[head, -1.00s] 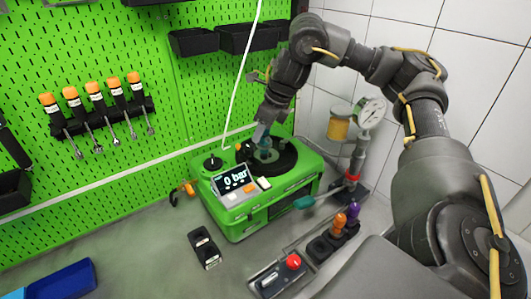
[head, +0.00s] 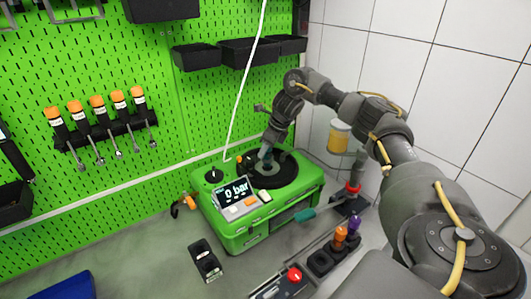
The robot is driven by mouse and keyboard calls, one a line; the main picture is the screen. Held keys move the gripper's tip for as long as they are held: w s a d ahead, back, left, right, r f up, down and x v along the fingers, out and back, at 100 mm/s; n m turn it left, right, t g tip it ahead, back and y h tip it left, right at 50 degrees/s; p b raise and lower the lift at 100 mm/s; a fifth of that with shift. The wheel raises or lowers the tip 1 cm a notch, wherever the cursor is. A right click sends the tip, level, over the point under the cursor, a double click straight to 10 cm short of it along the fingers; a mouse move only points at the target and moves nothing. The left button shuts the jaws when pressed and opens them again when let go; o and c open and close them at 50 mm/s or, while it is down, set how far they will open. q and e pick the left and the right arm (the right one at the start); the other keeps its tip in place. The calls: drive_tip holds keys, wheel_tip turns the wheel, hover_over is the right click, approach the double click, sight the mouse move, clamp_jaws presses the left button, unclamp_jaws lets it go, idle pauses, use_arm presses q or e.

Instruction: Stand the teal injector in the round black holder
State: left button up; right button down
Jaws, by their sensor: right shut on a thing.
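The green pump tester (head: 245,232) stands in the middle and reads 0 bar. On its top is a round black holder (head: 285,175), a wide dark disc. My right gripper (head: 266,152) is over the disc, pointing down, shut on a small teal piece that looks like the teal injector (head: 264,157). The injector's lower end is at the disc's middle; at this size I cannot tell whether it is seated or just above. My left gripper is out of view.
An orange and a purple injector stand in a black rack (head: 320,262) at the front right. A yellow-filled jar (head: 339,137) is behind my right arm. Orange-topped tools (head: 97,103) hang on the green pegboard.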

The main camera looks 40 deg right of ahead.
drive_tip(key=shift+f+p, duration=0.6)
drive_tip(key=shift+f, duration=0.55)
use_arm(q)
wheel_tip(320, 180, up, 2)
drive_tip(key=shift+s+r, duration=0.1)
use_arm(e)
drive_tip(key=shift+f+b, duration=0.3)
drive_tip(key=shift+b, duration=0.05)
drive_tip(key=c, duration=1.1)
unclamp_jaws()
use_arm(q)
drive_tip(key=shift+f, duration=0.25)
use_arm(e)
drive_tip(key=shift+o, duration=0.2)
drive_tip(key=shift+r, duration=0.15)
